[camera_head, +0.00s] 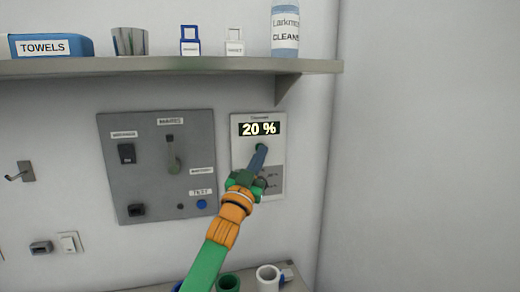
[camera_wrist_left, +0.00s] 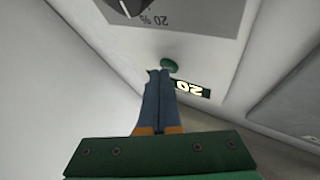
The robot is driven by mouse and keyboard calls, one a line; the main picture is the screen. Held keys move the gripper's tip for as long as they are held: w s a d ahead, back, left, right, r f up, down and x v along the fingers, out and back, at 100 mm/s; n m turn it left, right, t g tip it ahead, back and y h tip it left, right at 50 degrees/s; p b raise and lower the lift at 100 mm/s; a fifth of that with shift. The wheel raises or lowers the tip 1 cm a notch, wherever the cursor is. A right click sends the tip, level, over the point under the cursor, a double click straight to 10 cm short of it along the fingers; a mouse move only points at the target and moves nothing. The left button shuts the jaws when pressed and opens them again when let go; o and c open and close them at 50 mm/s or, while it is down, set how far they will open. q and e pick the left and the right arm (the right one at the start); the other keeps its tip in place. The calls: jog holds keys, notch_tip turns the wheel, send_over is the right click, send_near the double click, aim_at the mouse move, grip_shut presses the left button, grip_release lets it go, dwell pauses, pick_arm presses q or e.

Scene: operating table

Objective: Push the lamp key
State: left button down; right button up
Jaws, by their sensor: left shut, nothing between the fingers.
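A light wall panel (camera_head: 278,204) carries a lit display (camera_head: 259,128) reading 20 %. Below the display is a round green button (camera_head: 259,146), which also shows in the wrist view (camera_wrist_left: 170,65). No label naming the lamp key is legible. My left gripper (camera_head: 261,151) is shut and empty, its blue fingers pointing up at the green button. In the wrist view the fingertips (camera_wrist_left: 161,73) are right by the button; I cannot tell whether they touch it. My left gripper and arm cover part of the panel's lower half. My right gripper is not in view.
A grey panel (camera_head: 145,175) with a lever, switches and a blue button (camera_head: 202,204) is to the left. A shelf (camera_head: 160,67) with supplies runs above. A white switch (camera_head: 69,243) is at lower left. A white mug (camera_head: 268,279) stands below.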

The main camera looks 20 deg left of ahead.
pick_arm(q)
jog(key=shift+s+d, duration=0.35)
jog(key=shift+s, duration=0.1)
jog(key=s+d, duration=0.1)
jog(key=s+d+p, duration=0.1)
jog(key=s, duration=0.1)
jog(key=s+d+p, duration=0.1)
jog(key=s, duration=0.1)
jog(key=shift+d, duration=0.15)
